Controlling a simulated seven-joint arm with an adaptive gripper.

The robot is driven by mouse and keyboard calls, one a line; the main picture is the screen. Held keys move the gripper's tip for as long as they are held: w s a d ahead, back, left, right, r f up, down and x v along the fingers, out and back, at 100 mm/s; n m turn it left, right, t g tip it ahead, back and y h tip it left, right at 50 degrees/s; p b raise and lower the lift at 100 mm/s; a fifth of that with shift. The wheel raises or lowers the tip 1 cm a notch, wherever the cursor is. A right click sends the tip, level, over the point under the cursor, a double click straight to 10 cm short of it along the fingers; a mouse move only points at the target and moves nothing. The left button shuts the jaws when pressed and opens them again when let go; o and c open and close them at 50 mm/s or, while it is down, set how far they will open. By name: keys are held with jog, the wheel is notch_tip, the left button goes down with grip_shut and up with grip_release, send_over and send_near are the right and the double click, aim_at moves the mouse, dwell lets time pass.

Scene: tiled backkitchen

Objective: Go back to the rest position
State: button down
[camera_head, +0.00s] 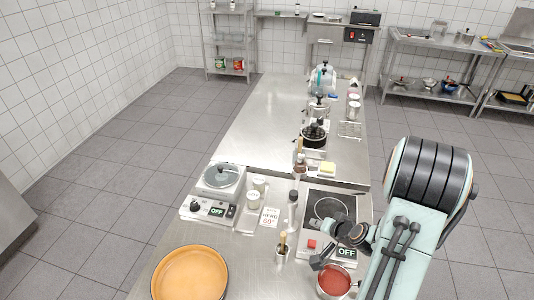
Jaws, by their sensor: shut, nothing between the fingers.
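My arm reaches in from the right side of the view, over the near end of the steel counter. My gripper (319,263) is small and dark here, above the counter close to a pot of red sauce (334,281). It appears shut and empty, and its fingertips are hard to make out. It is to the upper left of the pot in the picture; I cannot tell whether it touches anything. My arm hides part of the counter's right edge.
A hot plate (329,207) marked OFF is beside my gripper. The counter's far left part is clear.

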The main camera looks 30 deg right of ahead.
jog(key=w+a+r+n+t+y, duration=0.1)
jog(key=w+a+r+n, duration=0.2)
jog(key=w+a+r, duration=0.3)
jog(key=w+a+r+n+t+y, duration=0.1)
jog(key=w+a+r+n, duration=0.2)
jog(key=a+r, duration=0.35)
jog(key=s+a+r+n+g+y, duration=0.1)
jog(key=s+a+r+n, duration=0.15)
jog(key=a, duration=0.35)
jog(key=s+a+r+n+y, duration=0.1)
jog(key=a+r+n+y, duration=0.15)
jog(key=a, duration=0.45)
jog(key=s+a+n+g+h, duration=0.1)
jog(key=s+a+n+g, duration=0.3)
jog(key=s, duration=0.6)
jog(key=s+d+f+m+g+h, duration=0.1)
jog(key=s+f+g, duration=0.1)
jog(key=s, duration=0.4)
jog(key=s+d+f+m+g+h, duration=0.1)
jog(key=s+d+f+m+g, duration=0.1)
jog(key=s+g, duration=0.2)
jog(key=shift+s, duration=1.25)
